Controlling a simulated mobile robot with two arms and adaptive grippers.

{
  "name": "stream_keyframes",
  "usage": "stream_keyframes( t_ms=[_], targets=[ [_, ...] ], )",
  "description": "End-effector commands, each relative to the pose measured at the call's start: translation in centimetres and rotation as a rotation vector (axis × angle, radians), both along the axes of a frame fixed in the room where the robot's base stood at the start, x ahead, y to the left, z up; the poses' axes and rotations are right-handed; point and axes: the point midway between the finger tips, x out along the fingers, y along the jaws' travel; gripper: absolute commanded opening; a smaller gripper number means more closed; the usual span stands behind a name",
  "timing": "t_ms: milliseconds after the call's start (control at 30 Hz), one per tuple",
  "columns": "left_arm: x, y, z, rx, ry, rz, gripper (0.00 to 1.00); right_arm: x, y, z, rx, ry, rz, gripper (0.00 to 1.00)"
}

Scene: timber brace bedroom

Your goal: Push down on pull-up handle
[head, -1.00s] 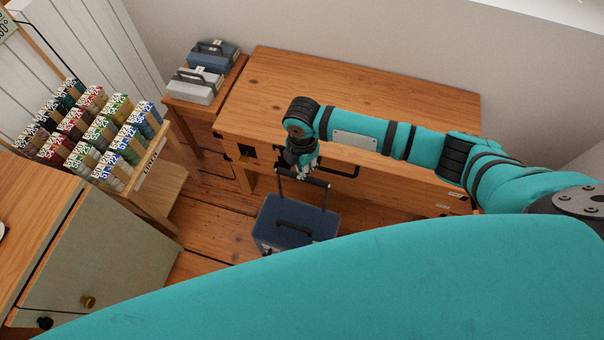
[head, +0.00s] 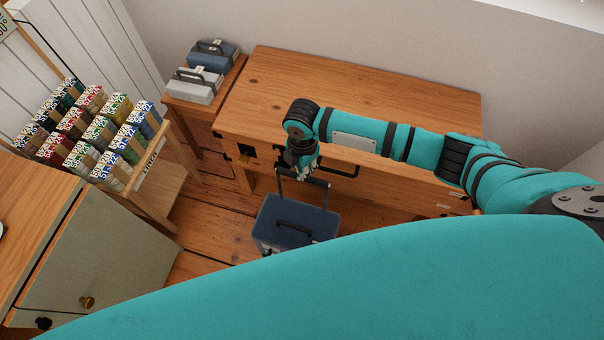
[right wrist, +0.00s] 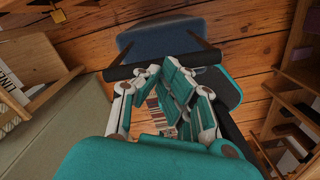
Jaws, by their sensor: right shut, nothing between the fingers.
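The blue suitcase-like box (head: 318,224) stands on the wooden floor in front of the desk. Its dark pull-up handle (head: 318,184) is raised above it on two posts. My right gripper (head: 305,174) is over the handle's crossbar, near its middle, with fingers pointing down. In the right wrist view the closed fingers (right wrist: 172,98) overlap the dark crossbar (right wrist: 121,72), and the blue box (right wrist: 165,38) lies beyond. The fingers hide the middle of the bar, so I cannot tell whether they touch it. My left gripper is not in view.
Two cases (head: 194,86) sit on a small side table. A spool rack (head: 158,170) and a grey-fronted cabinet (head: 110,265) stand left. Some floor is free left of the box.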

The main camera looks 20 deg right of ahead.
Motion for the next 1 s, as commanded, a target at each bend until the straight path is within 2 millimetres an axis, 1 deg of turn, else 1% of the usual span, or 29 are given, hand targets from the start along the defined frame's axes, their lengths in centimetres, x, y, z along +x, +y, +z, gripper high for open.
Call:
stream_keyframes(
  t_ms=[667,1000],
  targets=[
    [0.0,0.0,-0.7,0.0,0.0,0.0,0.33,0.0,0.0,-1.5,0.0,0.0,0.0,0.0],
    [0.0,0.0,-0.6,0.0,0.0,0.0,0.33,0.0,0.0,-1.4,0.0,0.001,0.0,0.0]
  ],
)
